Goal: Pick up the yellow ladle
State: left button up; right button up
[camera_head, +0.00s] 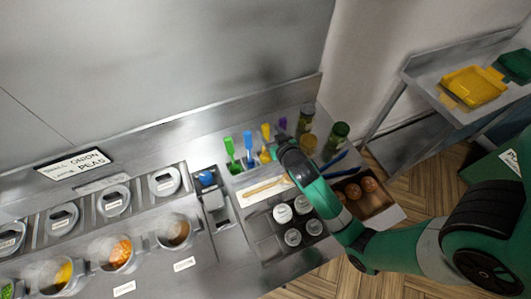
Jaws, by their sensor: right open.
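The yellow ladle (266,133) stands upright with its handle up at the back of the counter, in a row of coloured utensils. My right gripper (277,150) is beside the ladle's lower part, just to its right. Its jaws are small and partly hidden by its own wrist. It is open, and I cannot tell whether it touches the ladle. My left gripper is not in view.
Green (229,146) and blue (248,141) utensils stand left of the ladle, a purple one (282,124) right of it. Dark bottles (338,136) stand further right. A wooden utensil (262,187) lies in front, near several lidded containers (283,213) and an egg box (385,208).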

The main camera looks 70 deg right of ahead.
jog(key=x, duration=0.5)
jog(key=shift+w+a, duration=0.2)
jog(key=shift+w, duration=0.1)
grip_shut()
